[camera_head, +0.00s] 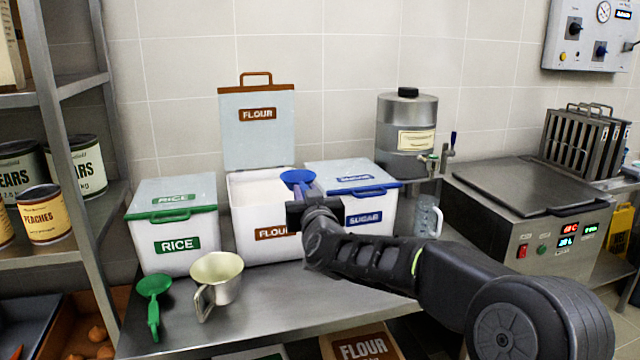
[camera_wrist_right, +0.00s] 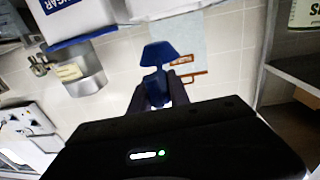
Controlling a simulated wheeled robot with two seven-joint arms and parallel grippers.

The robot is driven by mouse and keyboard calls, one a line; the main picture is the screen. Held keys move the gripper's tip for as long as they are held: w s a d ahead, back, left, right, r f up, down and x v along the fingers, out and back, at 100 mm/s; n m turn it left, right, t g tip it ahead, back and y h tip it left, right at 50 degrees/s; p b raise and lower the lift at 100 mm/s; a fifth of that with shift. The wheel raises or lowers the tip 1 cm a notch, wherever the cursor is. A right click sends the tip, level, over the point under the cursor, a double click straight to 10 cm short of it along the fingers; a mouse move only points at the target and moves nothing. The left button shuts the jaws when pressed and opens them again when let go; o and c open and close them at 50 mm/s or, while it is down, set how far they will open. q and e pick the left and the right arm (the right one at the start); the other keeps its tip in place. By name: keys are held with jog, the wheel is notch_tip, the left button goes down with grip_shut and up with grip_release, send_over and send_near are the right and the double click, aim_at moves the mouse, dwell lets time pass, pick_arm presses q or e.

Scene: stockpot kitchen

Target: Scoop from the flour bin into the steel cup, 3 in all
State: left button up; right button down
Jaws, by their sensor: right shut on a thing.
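The flour bin (camera_head: 250,215) stands in the middle of the counter with its lid (camera_head: 258,130) raised and white flour inside. My right gripper (camera_head: 303,205) is at the bin's right front corner, shut on a blue scoop (camera_head: 297,178). The scoop's bowl is above the right side of the bin's opening; its contents cannot be made out. The blue scoop (camera_wrist_right: 159,54) also shows between the fingers in the right wrist view. The steel cup (camera_head: 217,276) stands upright with its handle toward the front, left of the gripper; its inside looks pale yellow. My left gripper is not in view.
The closed rice bin (camera_head: 172,222) stands left of the flour bin and the closed sugar bin (camera_head: 372,212) right. A green scoop (camera_head: 153,300) lies left of the cup. A clear jug (camera_head: 427,218) and a steel dispenser (camera_head: 405,140) stand right. The front middle counter is clear.

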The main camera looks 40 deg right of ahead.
jog(key=a+f+n+t+y, duration=0.1)
jog(key=a+f+y, duration=0.1)
jog(key=a+f, duration=0.35)
jog(key=w+a+f+n+y, duration=0.1)
jog(key=a+f+n+y, duration=0.1)
jog(key=a, duration=0.7)
jog(key=a+f+n+t+y, duration=0.1)
jog(key=a+f+y, duration=0.1)
jog(key=a+f, duration=0.35)
jog(key=s+a+f+n+y, duration=0.2)
jog(key=s+a+y, duration=0.1)
jog(key=a, duration=0.6)
jog(key=s+a+f+n+g+y, duration=0.1)
jog(key=s+a+f+n+y, duration=0.1)
jog(key=a, duration=0.6)
jog(key=shift+s+a+y, duration=0.4)
jog(key=shift+s+y, duration=0.25)
jog(key=shift+y, duration=0.15)
jog(key=shift+f, duration=0.1)
